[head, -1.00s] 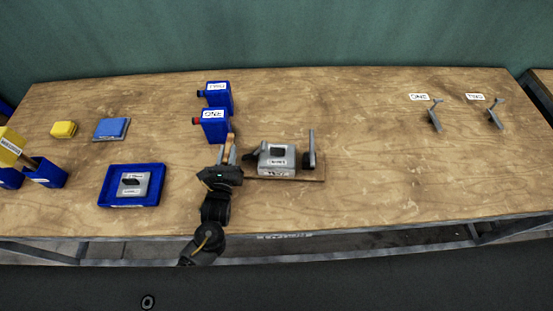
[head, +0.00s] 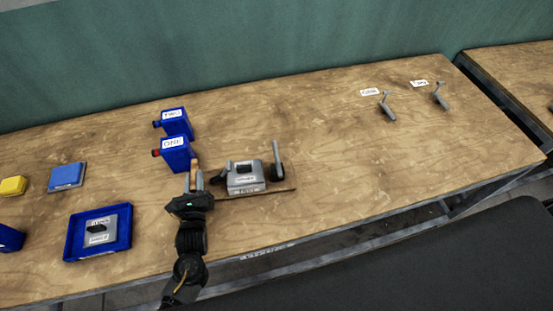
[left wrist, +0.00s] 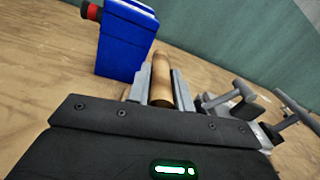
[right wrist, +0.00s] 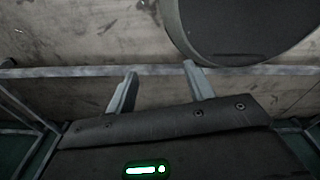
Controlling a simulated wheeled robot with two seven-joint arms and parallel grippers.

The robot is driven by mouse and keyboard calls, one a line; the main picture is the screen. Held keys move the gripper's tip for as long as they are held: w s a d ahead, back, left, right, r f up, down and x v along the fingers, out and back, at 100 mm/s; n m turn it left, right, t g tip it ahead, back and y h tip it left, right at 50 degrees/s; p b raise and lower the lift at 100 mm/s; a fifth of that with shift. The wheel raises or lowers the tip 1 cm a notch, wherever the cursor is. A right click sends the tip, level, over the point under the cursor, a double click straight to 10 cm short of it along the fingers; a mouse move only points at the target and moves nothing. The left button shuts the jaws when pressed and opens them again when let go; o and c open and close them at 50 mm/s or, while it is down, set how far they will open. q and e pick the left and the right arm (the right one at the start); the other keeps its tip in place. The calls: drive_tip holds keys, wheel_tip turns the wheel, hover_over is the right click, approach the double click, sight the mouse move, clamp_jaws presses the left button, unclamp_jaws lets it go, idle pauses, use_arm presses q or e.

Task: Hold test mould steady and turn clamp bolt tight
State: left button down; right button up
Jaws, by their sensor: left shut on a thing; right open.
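The grey test mould (head: 242,181), labelled on top and front, sits on a wooden board (head: 284,188). A tall grey lever (head: 276,154) stands at its right end, and a dark knob-like part (head: 216,178) is at its left end. I cannot tell which part is the clamp bolt. My left gripper (head: 193,180) is just left of the mould, shut on a tan wooden cylinder (left wrist: 161,80), which stands up between its fingers. The mould fixture's grey parts (left wrist: 228,101) show at the right of the left wrist view. My right gripper (right wrist: 158,70) is open and empty, outside the head view.
Two blue containers, ONE (head: 176,155) and TWO (head: 177,123), stand behind my left gripper. A blue tray (head: 72,241) holds a grey block. Two grey levers (head: 388,108) (head: 441,98) lie at the back right. The table's middle right is clear.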

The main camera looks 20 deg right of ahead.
drive_tip(key=shift+o, duration=0.4)
drive_tip(key=w+a+r+t+y, duration=0.1)
drive_tip(key=w, duration=0.5)
drive_tip(key=w+a+r+n+t, duration=0.1)
drive_tip(key=w+a+r, duration=0.1)
drive_tip(key=w, duration=0.4)
drive_tip(key=shift+n+y, duration=0.3)
drive_tip(key=shift+y, duration=0.1)
drive_tip(key=s+a+r+n+g+y, duration=0.25)
drive_tip(key=a+r+y, duration=0.25)
drive_tip(key=a+r, duration=0.25)
drive_tip(key=w+d+r+n+y, duration=0.1)
drive_tip(key=w+d+r+n, duration=0.15)
drive_tip(key=r+n, duration=0.35)
drive_tip(key=w+d+r+n, duration=0.1)
drive_tip(key=d+r+n, duration=0.2)
drive_tip(key=r, duration=0.4)
drive_tip(key=w+d+r+n+y, duration=0.1)
drive_tip(key=w+d+r+n, duration=0.1)
drive_tip(key=r+n, duration=0.4)
drive_tip(key=w+a+r+n+g+y, duration=0.15)
drive_tip(key=w+a+r+n, duration=0.35)
drive_tip(key=w+a+r, duration=0.55)
drive_tip(key=w+a+r+n+g+y, duration=0.1)
drive_tip(key=w+a+r+n+y, duration=0.1)
drive_tip(key=w+a+r+n, duration=0.8)
drive_tip(key=m+t+h, duration=0.2)
drive_tip(key=h, duration=0.8)
approach(279, 165)
drive_tip(key=shift+x, duration=6.25)
